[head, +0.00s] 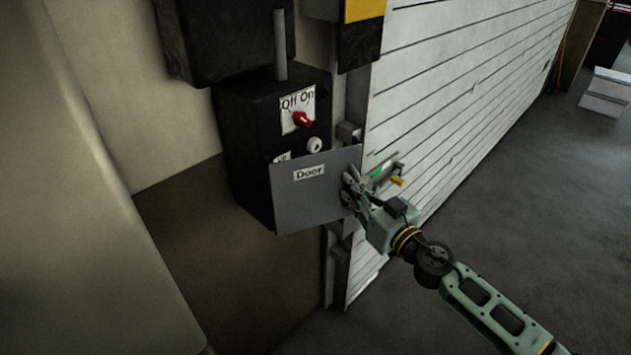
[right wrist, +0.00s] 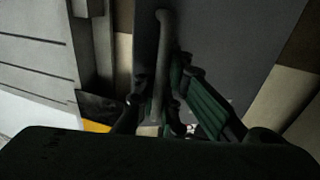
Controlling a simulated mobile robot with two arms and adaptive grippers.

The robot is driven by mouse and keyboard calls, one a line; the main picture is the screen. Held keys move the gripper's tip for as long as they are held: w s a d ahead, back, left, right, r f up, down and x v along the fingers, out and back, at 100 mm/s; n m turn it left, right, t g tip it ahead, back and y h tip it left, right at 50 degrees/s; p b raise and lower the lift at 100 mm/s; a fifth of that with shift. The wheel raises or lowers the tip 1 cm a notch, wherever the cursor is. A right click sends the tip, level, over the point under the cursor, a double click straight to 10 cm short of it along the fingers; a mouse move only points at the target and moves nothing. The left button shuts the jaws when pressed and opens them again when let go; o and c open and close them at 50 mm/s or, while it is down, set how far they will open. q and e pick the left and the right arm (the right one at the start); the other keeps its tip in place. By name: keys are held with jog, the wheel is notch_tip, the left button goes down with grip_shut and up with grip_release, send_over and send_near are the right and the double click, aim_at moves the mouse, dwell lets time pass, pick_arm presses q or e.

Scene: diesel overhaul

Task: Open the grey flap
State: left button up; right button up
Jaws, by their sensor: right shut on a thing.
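The grey flap (head: 312,206) is a flat panel labelled "Door" on the lower front of a black control box (head: 247,140). It stands out at an angle from the box and covers part of its lower front. My right gripper (head: 352,190) is at the flap's right edge. In the right wrist view the fingers (right wrist: 158,118) are shut around a grey bar handle (right wrist: 162,60) on the flap (right wrist: 225,50). My left gripper is not in view.
Above the flap, the box has a red Off/On switch (head: 302,119) and a round white knob (head: 315,145). A white slatted shutter door (head: 450,100) runs along the right. The grey floor (head: 520,200) is open at right.

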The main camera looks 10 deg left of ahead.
jog(key=shift+s+d+f+h, duration=0.15)
jog(key=shift+s+f+h, duration=0.2)
jog(key=shift+s, duration=0.5)
jog(key=shift+f, duration=0.1)
jog(key=shift+m, duration=0.3)
jog(key=shift+s+f, duration=0.1)
jog(key=shift+s, duration=0.1)
jog(key=s+m+t+h, duration=0.2)
jog(key=s+m+h, duration=0.1)
jog(key=s, duration=0.5)
jog(key=shift+a+t+h+p, duration=0.3)
jog(key=shift+a+t+h, duration=0.15)
jog(key=shift+h, duration=0.2)
jog(key=shift+w, duration=0.1)
